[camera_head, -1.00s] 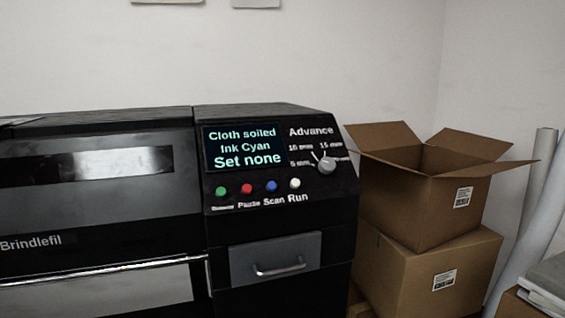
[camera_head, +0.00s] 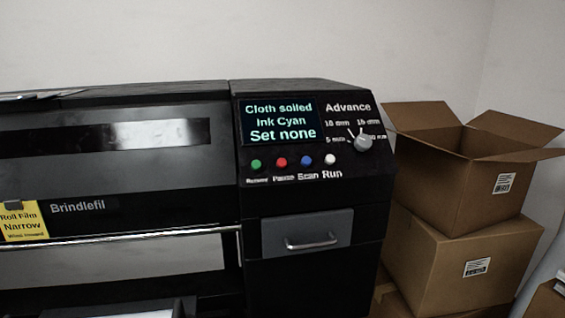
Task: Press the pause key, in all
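The black printer (camera_head: 90,180) marked Brindlefil fills the left and middle of the head view. Its control panel has a row of small round keys: a green one (camera_head: 256,164), the red Pause key (camera_head: 281,162), a blue Scan key (camera_head: 306,160) and a white Run key (camera_head: 330,158). The screen (camera_head: 279,121) above reads "Cloth soiled, Ink Cyan, Set none". The grey Advance knob (camera_head: 363,142) sits to the right among mm marks. Neither of my grippers is in view.
A drawer (camera_head: 307,233) with a metal handle is below the keys. A yellow tag (camera_head: 23,222) reading "Roll Film Narrow" hangs at the left. An open cardboard box (camera_head: 468,185) stands on a closed one (camera_head: 450,265) at the right, close beside the printer.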

